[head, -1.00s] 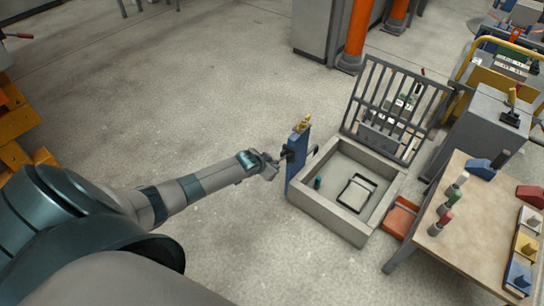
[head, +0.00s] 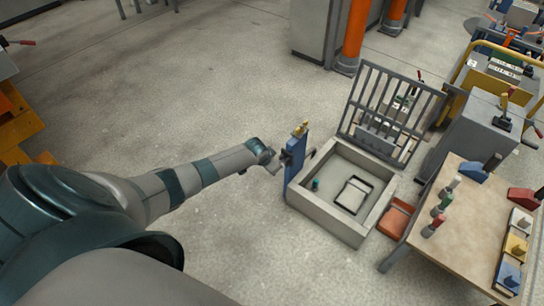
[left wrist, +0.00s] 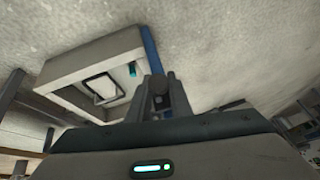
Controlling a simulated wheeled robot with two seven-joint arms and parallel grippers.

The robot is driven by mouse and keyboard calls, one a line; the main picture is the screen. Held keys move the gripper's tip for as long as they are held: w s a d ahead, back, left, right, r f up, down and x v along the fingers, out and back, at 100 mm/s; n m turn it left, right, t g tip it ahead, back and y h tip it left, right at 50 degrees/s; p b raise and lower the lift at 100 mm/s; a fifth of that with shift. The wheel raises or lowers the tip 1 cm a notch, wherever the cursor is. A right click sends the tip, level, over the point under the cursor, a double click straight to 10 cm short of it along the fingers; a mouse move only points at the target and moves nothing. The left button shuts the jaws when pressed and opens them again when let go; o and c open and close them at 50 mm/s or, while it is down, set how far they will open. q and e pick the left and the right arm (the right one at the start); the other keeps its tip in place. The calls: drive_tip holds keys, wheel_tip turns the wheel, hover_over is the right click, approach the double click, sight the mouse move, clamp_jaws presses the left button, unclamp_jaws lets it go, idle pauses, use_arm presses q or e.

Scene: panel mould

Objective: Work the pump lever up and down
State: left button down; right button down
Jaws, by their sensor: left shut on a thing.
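The blue pump post (head: 297,166), with a brass-coloured fitting (head: 300,129) on top, stands at the left wall of a grey square basin. My left gripper (head: 279,163) is at the post's left side, shut on the dark pump lever (head: 287,158). The lever is small here and mostly hidden by the fingers. In the left wrist view the gripper's dark fingers (left wrist: 160,98) are close together, in front of the blue post (left wrist: 150,48). My right gripper is not in view.
The grey basin (head: 327,222) holds a dark-framed panel (head: 353,195) and a small teal cylinder (head: 315,184). A barred grate (head: 392,112) stands upright behind it. A wooden table (head: 462,235) and an orange-red bin (head: 396,218) are to the right. The floor left of the post is clear.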

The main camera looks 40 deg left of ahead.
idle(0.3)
use_arm(q)
drive_tip(key=c, duration=1.6)
unclamp_jaws()
drive_tip(key=shift+r, duration=0.1)
